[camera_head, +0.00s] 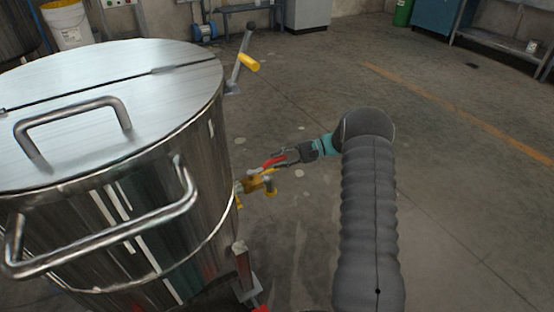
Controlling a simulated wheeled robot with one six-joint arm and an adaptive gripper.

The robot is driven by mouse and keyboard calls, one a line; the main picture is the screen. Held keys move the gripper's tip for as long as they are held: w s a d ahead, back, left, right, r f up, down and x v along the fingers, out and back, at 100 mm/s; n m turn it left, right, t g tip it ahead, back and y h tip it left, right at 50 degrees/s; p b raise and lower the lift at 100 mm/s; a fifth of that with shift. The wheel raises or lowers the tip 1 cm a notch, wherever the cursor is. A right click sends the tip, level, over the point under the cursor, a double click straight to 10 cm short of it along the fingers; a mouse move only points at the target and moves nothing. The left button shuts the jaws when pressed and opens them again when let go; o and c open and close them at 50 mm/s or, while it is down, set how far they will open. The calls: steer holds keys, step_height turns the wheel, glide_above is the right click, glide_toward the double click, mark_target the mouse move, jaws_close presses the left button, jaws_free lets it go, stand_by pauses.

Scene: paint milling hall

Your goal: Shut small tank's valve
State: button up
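The small tank (165,215) is a shiny steel drum with a flat lid (110,80) and a bar handle on top, filling the left side of the head view. Its brass valve (255,183) sticks out of the tank's right side, with a spout pointing down. A red valve lever (273,161) shows just above the brass body and points right, toward my arm. My gripper (284,157) reaches in from the right, with its fingers at the red lever. The fingers are small and dark here; I cannot tell whether they are closed on the lever or only beside it.
A tube-shaped side handle (120,238) juts from the tank toward the camera. A white bucket (67,25) is at the back left, and a metal bench (503,45) at the back right. The floor at right is clear.

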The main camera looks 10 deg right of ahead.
steer(key=shift+a+f, duration=0.1)
steer(key=shift+a, duration=0.4)
jaws_close()
steer(key=shift+d, duration=0.1)
